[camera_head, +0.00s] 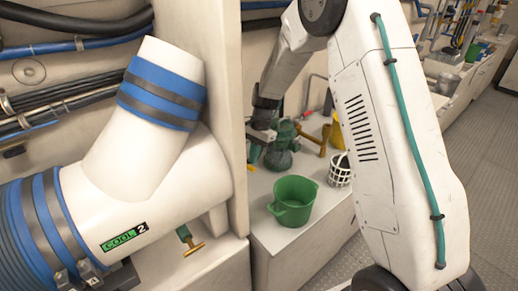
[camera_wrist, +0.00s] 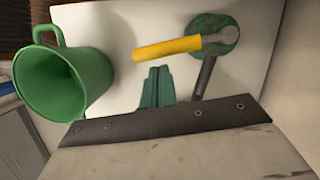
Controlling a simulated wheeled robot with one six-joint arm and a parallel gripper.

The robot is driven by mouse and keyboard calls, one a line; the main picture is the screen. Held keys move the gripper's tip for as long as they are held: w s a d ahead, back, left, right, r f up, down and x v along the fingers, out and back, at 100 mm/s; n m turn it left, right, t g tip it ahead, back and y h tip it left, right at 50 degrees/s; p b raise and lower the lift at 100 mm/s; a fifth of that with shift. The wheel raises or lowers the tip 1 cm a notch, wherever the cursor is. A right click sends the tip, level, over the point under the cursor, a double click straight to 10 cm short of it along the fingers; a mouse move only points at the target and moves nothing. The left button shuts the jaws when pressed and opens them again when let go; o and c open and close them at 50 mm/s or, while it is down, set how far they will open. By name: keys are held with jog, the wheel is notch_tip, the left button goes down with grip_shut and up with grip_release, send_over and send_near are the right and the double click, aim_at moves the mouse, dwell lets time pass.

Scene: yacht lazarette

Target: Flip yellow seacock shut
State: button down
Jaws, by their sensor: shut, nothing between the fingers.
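In the wrist view, the yellow seacock lever (camera_wrist: 168,48) reaches left from a round green valve body (camera_wrist: 222,45). My gripper's green fingers (camera_wrist: 158,85) are together, empty, and appear just below the lever; I cannot tell whether they touch it. In the head view, my gripper (camera_head: 258,143) points down at the left side of a green valve (camera_head: 280,158). A mustard-yellow bar (camera_head: 314,140) stands right of that valve; I cannot tell for sure that it is the same lever.
A green bucket (camera_head: 292,202) stands on the white bench in front of the valve; it also shows left of my fingers in the wrist view (camera_wrist: 75,80). A white basket (camera_head: 340,170) is right of it. A large white pipe (camera_head: 145,120) and wall panel close off the left.

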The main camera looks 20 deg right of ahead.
jog(key=shift+s+a, duration=0.1)
jog(key=shift+a, duration=0.05)
jog(key=shift+s+a+m, duration=0.6)
jog(key=shift+s+a, duration=0.15)
jog(key=shift+a, duration=0.1)
jog(key=shift+d, duration=0.1)
jog(key=w+d+r, duration=0.2)
jog(key=d+r, duration=0.4)
jog(key=r, duration=0.4)
jog(key=shift+d+r, duration=0.2)
jog(key=shift+d, duration=0.05)
